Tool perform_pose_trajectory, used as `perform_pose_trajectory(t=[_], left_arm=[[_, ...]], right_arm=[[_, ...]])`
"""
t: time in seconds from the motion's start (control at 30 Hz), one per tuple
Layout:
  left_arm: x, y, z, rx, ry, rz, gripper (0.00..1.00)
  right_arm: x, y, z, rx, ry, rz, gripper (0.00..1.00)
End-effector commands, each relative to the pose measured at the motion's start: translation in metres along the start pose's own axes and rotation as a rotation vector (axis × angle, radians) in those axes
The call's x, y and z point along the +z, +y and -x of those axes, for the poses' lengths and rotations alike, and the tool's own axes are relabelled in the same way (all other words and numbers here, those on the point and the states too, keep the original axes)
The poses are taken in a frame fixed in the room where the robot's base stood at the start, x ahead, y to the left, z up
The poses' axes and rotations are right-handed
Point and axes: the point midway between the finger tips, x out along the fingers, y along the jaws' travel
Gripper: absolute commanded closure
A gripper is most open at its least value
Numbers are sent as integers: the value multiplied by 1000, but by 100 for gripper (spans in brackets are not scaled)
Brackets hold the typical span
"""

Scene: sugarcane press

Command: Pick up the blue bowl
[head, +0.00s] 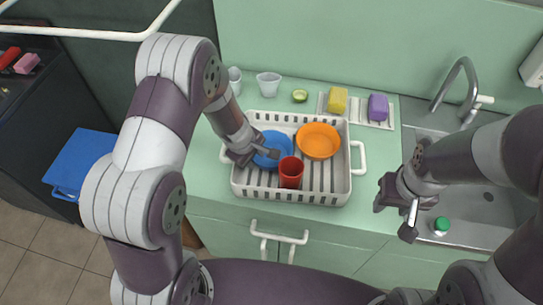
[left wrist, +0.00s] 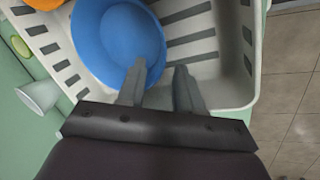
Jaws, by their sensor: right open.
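The blue bowl (head: 283,143) sits at the left of the white slotted basket (head: 341,188) on the counter. In the left wrist view, the bowl (left wrist: 105,38) lies just beyond my left gripper (left wrist: 160,72). One finger overlaps the bowl and the other is outside its rim, with a gap between them. In the head view, my left gripper (head: 271,153) covers part of the bowl; whether it touches is unclear. My right gripper (head: 394,217) is open and empty in front of the sink.
The basket also holds an orange bowl (head: 318,141) and a red cup (head: 291,172). White cups (head: 268,84), a lime half (head: 299,96), and yellow (head: 337,101) and purple (head: 378,107) sponges stand behind it. The sink (head: 470,205) and faucet (head: 463,85) are right.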

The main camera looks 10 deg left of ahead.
Motion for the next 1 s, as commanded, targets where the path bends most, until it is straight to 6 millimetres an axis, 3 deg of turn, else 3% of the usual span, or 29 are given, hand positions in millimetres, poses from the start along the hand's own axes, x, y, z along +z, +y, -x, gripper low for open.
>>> perform_pose_trajectory(t=[0.1, 0.27, 0.47, 0.57, 0.87, 1.0], left_arm=[[0, -1, -26, -2, 0, 1, 65], [-1, 0, -41, -1, 0, -1, 65], [-1, 0, -40, -1, 0, -1, 68], [-1, 0, -40, -1, 0, -1, 100], [-1, 0, -40, -1, 0, -1, 100], [-1, 7, -20, 1, 0, -2, 100]], right_arm=[[1, 0, -7, 0, 0, 0, 53], [1, 0, -10, 0, 0, 0, 53], [1, 0, -9, 0, 0, 0, 53], [1, 0, -9, 0, 0, 0, 53], [1, 0, -8, 0, 0, 0, 53], [0, 0, 3, 0, 0, 0, 53]])
